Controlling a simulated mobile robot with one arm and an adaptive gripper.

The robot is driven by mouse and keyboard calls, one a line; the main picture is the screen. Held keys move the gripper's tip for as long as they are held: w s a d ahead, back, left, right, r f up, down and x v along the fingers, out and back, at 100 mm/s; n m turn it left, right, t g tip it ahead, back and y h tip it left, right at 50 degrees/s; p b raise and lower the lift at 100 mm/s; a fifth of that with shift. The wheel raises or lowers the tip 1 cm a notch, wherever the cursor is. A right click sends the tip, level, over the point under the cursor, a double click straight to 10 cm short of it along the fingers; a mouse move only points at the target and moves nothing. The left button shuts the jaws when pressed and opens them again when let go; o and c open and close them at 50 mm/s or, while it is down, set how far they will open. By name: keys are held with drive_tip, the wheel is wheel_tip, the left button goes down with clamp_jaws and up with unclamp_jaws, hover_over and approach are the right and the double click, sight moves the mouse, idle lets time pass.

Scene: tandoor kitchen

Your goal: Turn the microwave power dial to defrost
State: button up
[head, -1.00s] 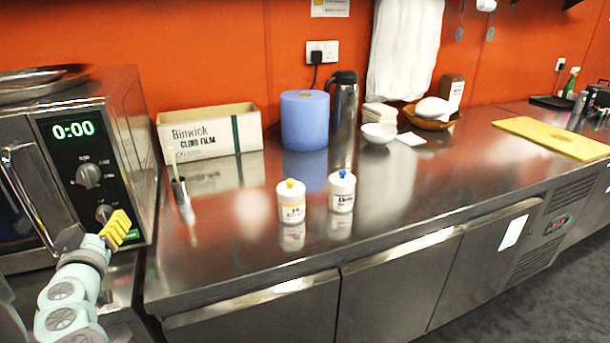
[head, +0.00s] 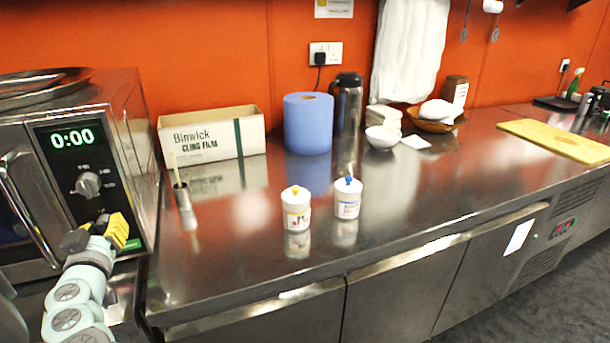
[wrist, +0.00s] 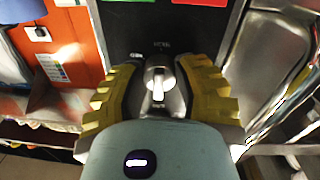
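The microwave (head: 130,130) stands at the left, its display reading 0:00. Its black panel has an upper silver dial (head: 88,184) and a lower dial mostly behind my gripper (head: 98,232) in the head view. In the wrist view, a silver dial (wrist: 158,84) with a pale raised grip bar sits between the yellow-padded fingers of my gripper (wrist: 157,90). The fingers are apart, one on each side of the dial. Whether they touch it I cannot tell. The lettering around the dial is too small to read surely.
The microwave door handle (head: 28,208) is left of the panel. On the steel counter (head: 240,265) stand a brush holder (head: 184,200), two white tubs (head: 296,208) (head: 347,198), a cling film box (head: 211,136) and a blue roll (head: 308,123).

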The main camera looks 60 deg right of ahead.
clamp_jaws()
drive_tip(key=shift+f+n, duration=0.1)
drive_tip(key=shift+n, duration=0.2)
drive_tip(key=shift+n+b, duration=0.75)
drive_tip(key=shift+n, duration=0.15)
drive_tip(key=n+b, duration=0.1)
drive_tip(key=n, duration=0.2)
drive_tip(key=shift+f+n, duration=0.1)
drive_tip(key=shift+n, duration=0.3)
drive_tip(key=n+b, duration=0.1)
drive_tip(key=n, duration=0.4)
drive_tip(key=shift+n, duration=0.3)
drive_tip(key=n+t, duration=0.1)
drive_tip(key=n, duration=0.5)
drive_tip(key=shift+n, duration=0.3)
drive_tip(key=n+p, duration=0.2)
drive_tip(key=n, duration=0.4)
drive_tip(key=shift+d+y, duration=0.1)
drive_tip(key=shift+y, duration=0.3)
drive_tip(key=shift+n, duration=0.3)
